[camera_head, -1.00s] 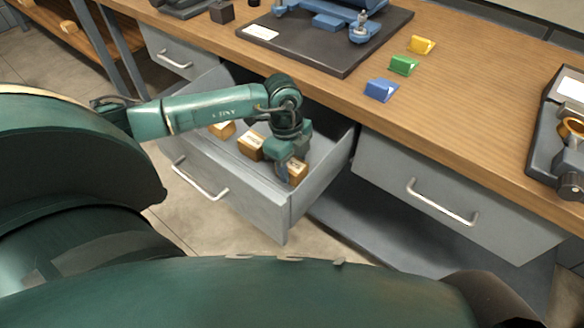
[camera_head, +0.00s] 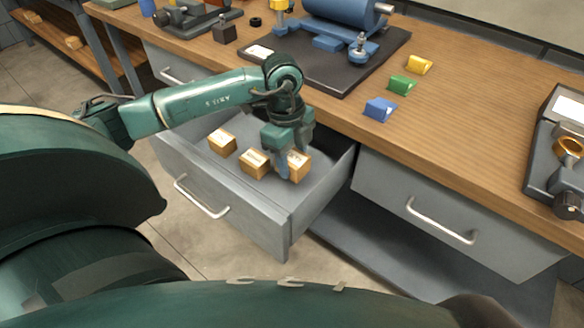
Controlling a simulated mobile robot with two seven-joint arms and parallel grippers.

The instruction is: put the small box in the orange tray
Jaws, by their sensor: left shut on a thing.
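My left gripper (camera_head: 289,167) is over the open drawer (camera_head: 240,200), fingers pointing down. It is shut on a small tan box (camera_head: 301,164) with a pale label, partly covered by the fingers. The held box appears a little above the drawer floor. Two similar tan boxes, one in the middle (camera_head: 254,163) and one further left (camera_head: 222,143), lie in the drawer. I see no orange tray in view. My right gripper is not in view.
The wooden bench top (camera_head: 480,110) is above the drawer, with blue (camera_head: 380,109), green (camera_head: 402,85) and yellow (camera_head: 419,64) wedges. A dark plate with a blue machine (camera_head: 345,25) stands behind. A closed drawer (camera_head: 450,205) is at right.

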